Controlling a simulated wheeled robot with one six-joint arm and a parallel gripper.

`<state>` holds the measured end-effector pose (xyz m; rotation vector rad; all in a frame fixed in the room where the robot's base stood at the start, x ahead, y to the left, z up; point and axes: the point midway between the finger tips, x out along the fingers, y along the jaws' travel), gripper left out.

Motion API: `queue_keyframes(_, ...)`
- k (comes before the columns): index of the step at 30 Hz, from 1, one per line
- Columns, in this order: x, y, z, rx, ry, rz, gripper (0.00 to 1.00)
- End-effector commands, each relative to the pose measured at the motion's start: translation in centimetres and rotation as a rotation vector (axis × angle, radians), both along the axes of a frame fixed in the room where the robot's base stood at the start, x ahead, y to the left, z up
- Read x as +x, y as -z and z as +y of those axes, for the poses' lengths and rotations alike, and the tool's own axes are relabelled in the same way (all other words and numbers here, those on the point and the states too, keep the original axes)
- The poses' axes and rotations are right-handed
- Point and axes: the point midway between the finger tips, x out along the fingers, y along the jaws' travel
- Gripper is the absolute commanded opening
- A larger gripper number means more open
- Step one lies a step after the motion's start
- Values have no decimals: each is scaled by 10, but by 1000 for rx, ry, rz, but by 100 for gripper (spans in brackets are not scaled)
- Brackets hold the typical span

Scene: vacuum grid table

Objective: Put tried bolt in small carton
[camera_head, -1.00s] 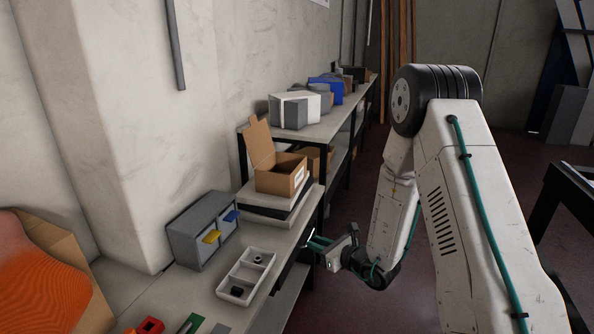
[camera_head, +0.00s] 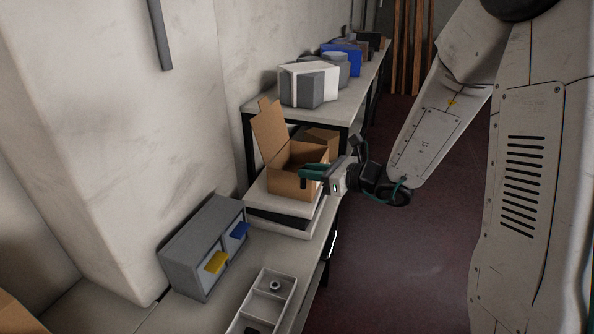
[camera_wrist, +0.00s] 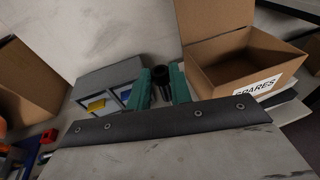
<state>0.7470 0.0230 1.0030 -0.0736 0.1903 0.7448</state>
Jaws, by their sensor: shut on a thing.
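My gripper (camera_head: 314,176) has green fingers and is shut on a small dark bolt (camera_wrist: 162,76), which shows between the fingertips in the wrist view. In the head view the gripper is in front of the near right side of the small open carton (camera_head: 288,186), about level with its upper part. The carton is brown cardboard with its flap raised at the back. In the wrist view the carton (camera_wrist: 225,68) stands to the right of the fingers and bears a "SPARES" label. The bolt is small and dark in the head view too, below the fingertips (camera_head: 303,183).
The carton stands on a stack of flat cases (camera_head: 262,217). A grey drawer unit (camera_head: 185,260) with yellow and blue handles and a divided white tray (camera_head: 290,297) holding small parts stand nearer. A shelf (camera_head: 262,101) with boxes lies behind. The floor at right is clear.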

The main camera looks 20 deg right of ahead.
Motion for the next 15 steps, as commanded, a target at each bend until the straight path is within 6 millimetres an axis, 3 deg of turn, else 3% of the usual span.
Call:
queue_keyframes(5,30,1,-7,-1,0,0,0)
queue_keyframes(15,119,10,-21,-2,4,0,0)
